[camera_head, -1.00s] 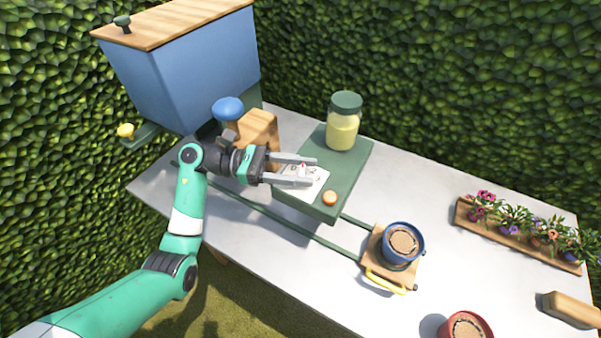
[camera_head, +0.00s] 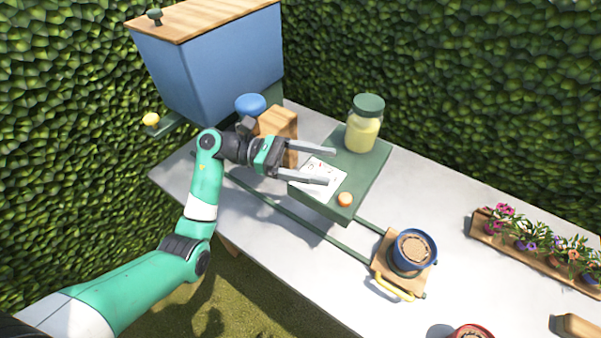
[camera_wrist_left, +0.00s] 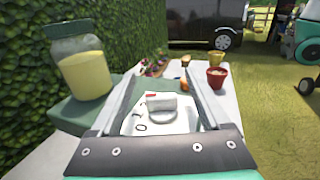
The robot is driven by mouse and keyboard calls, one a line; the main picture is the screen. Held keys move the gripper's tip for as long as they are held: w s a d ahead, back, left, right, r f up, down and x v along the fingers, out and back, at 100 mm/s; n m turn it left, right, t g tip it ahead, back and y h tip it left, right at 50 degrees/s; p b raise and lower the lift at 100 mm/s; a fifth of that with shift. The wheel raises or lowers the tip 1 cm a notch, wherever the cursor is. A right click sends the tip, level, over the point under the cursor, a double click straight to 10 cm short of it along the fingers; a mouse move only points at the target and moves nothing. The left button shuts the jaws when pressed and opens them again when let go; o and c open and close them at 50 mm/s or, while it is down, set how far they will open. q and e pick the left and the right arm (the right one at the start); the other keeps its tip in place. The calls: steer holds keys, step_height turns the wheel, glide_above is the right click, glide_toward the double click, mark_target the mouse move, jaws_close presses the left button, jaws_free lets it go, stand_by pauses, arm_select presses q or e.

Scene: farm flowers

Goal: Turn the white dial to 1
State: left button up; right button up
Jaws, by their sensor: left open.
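The white dial (camera_wrist_left: 158,102) stands on a white plate with printed numerals, between my left gripper's fingers in the left wrist view. A red mark shows on its top left; a 1 and a 0 are printed on the near left of the plate. In the head view the white plate (camera_head: 322,178) lies on the green box, and the dial itself is hard to make out there. My left gripper (camera_head: 331,165) is wide open over the plate, its fingers on either side of the dial. I cannot tell whether they touch it. My right gripper is not in view.
A jar with yellow contents (camera_head: 363,125) and an orange knob (camera_head: 345,199) sit on the green box (camera_head: 372,165). A blue pot (camera_head: 414,252) stands on a wooden sled to the right. A blue hopper (camera_head: 215,60) rises behind my arm.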

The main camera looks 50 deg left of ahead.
arm_select(q)
steer(key=s+d+r+p, duration=0.5)
steer(key=s+d+r, duration=0.2)
steer(key=s+r, duration=0.4)
steer(key=shift+s+d, duration=0.2)
steer(key=shift+s, duration=0.25)
